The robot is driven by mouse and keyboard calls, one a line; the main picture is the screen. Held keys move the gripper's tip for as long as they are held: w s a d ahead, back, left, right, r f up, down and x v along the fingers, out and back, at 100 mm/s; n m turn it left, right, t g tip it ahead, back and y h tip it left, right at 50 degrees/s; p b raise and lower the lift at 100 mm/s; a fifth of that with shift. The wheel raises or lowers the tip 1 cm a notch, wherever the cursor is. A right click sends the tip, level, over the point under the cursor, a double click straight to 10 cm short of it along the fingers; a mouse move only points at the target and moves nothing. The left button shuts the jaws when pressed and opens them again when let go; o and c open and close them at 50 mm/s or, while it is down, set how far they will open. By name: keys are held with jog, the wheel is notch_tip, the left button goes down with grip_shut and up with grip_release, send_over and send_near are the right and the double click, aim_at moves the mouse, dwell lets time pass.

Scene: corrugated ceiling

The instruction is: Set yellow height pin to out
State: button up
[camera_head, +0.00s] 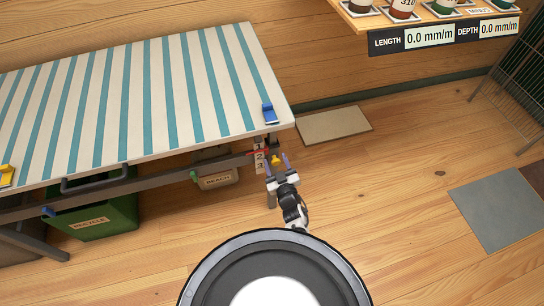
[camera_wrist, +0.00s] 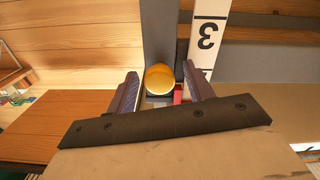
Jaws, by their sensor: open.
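The yellow height pin (camera_wrist: 158,78) shows its round knob end-on in the wrist view, in front of a grey upright post. In the wrist view my gripper (camera_wrist: 162,92) has one finger on each side of the knob, with gaps visible. How far the pin sticks out of the post cannot be told.
The striped table (camera_head: 130,95) lies above and left of my gripper. A red piece (camera_wrist: 178,95) sits just right of the knob.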

jog(key=shift+w, duration=0.25)
jog(key=shift+r, duration=0.1)
grip_shut()
